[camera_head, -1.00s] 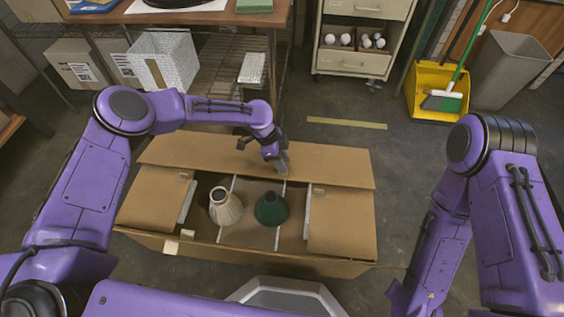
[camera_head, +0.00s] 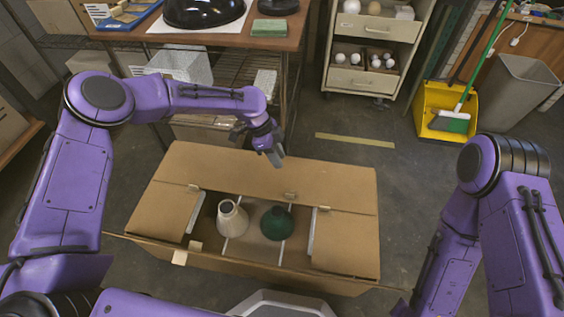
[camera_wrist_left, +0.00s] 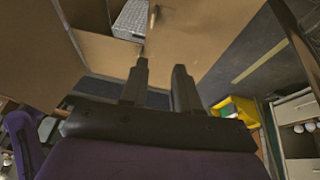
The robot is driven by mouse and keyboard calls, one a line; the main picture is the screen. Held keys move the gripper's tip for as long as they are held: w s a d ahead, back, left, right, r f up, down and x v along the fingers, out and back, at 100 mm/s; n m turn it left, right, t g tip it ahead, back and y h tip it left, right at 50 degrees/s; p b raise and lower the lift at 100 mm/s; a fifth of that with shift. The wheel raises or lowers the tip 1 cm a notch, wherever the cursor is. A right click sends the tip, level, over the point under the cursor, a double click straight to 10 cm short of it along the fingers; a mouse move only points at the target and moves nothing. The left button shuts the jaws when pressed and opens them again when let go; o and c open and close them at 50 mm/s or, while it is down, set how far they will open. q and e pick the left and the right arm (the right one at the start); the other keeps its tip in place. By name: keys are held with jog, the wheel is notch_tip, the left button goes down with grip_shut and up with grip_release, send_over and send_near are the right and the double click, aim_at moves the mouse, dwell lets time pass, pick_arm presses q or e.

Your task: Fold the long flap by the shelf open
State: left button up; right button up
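A cardboard box (camera_head: 345,243) stands on the floor. Its long flap on the shelf side (camera_head: 225,165) extends back from the opening as a broad panel; its exact tilt is hard to tell. The short flaps cover the two ends. A cream shade (camera_head: 232,220) and a green shade (camera_head: 277,224) stand in the open middle. My left gripper (camera_head: 277,158) is at the long flap's far edge; contact is unclear. In the left wrist view its two fingers (camera_wrist_left: 161,80) stand apart with nothing between them, cardboard beyond (camera_wrist_left: 205,25). My right gripper is out of view.
A wire shelf with a wooden top (camera_head: 225,38) stands behind the box. A drawer cabinet (camera_head: 360,80), a yellow dustpan (camera_head: 440,105) and a grey bin (camera_head: 518,90) are at the back right. The floor between box and cabinet is clear.

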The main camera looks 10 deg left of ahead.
pick_arm(q)
jog(key=shift+t, duration=0.5)
jog(key=s+b+x, duration=0.1)
jog(key=b+x, duration=0.1)
jog(key=x, duration=0.3)
jog(key=s+a+b+x, duration=0.1)
jog(key=b+x, duration=0.1)
jog(key=x, duration=0.3)
jog(key=s+b+x, duration=0.1)
jog(key=b+x, duration=0.1)
jog(key=x, duration=0.3)
jog(key=shift+s+a+f, duration=0.15)
jog(key=shift+a+f, duration=0.1)
jog(key=shift+f, duration=0.5)
grip_shut()
